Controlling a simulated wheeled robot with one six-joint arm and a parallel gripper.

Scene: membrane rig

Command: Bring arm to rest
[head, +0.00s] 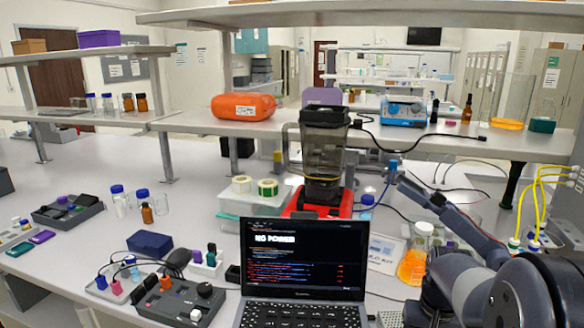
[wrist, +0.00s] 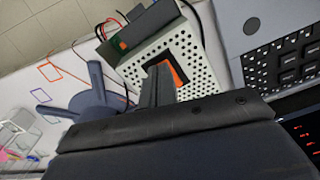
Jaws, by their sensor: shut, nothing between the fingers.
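My gripper (wrist: 158,72) shows in the wrist view, its dark fingers together and empty. It points toward a white perforated box (wrist: 130,62) with an orange-edged dark opening; the gap between them cannot be told. My dark arm (head: 470,225) is at the right of the head view, its slim link slanting up-left past the orange flask (head: 413,265). In the head view I cannot make out my fingers.
An open laptop (head: 302,262) stands front centre, and its edge also shows in the wrist view (wrist: 250,55). A black and red device (head: 325,150) stands behind it. Yellow tubes (head: 522,205) rise at the right. A control box (head: 180,303) sits front left.

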